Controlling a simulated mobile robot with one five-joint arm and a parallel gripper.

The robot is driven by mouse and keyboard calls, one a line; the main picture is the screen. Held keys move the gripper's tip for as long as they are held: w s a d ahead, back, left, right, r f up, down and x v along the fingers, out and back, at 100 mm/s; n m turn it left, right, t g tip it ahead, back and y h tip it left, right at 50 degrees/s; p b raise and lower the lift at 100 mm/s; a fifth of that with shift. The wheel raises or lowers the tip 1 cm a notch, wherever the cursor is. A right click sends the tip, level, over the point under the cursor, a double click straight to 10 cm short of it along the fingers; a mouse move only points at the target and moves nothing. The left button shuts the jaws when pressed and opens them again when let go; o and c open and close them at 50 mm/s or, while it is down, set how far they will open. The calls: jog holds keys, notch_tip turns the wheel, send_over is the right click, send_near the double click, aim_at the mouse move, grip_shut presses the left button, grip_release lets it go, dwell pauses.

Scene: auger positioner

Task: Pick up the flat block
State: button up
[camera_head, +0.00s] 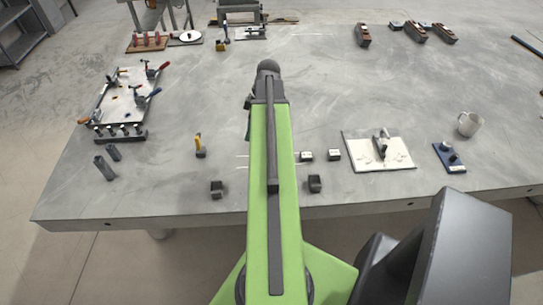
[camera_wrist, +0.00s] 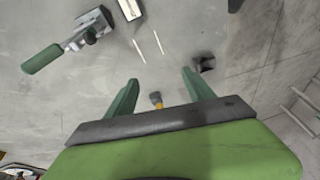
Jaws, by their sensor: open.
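My gripper (camera_wrist: 160,77) is open and empty in the wrist view, its two green fingers spread above the grey table. A small yellow and grey piece (camera_wrist: 156,98) shows beyond and between the fingers; it appears left of my arm in the head view (camera_head: 200,146). I cannot tell for sure which piece is the flat block. Two small dark blocks with pale tops (camera_head: 306,156) (camera_head: 334,155) lie right of my arm. Dark blocks stand near the front edge (camera_head: 217,188) (camera_head: 314,184); one dark block also shows beside the right finger (camera_wrist: 205,63). My arm hides my gripper in the head view.
A clamp with a green handle (camera_wrist: 42,60) lies upper left in the wrist view. A white plate with a clamp (camera_head: 365,156), a blue fixture (camera_head: 450,158) and a mug (camera_head: 469,124) stand right. A clamp plate (camera_head: 122,100) stands left. The table's middle is mostly clear.

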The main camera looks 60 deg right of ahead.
jog(key=s+d+n+t, duration=0.2)
jog(key=s+d, duration=0.7)
jog(key=s, duration=0.3)
jog(key=b+x, duration=1.6)
jog(key=x, duration=0.1)
jog(key=shift+s+f, duration=0.15)
jog(key=shift+f, duration=0.1)
jog(key=shift+r, duration=0.15)
grip_shut()
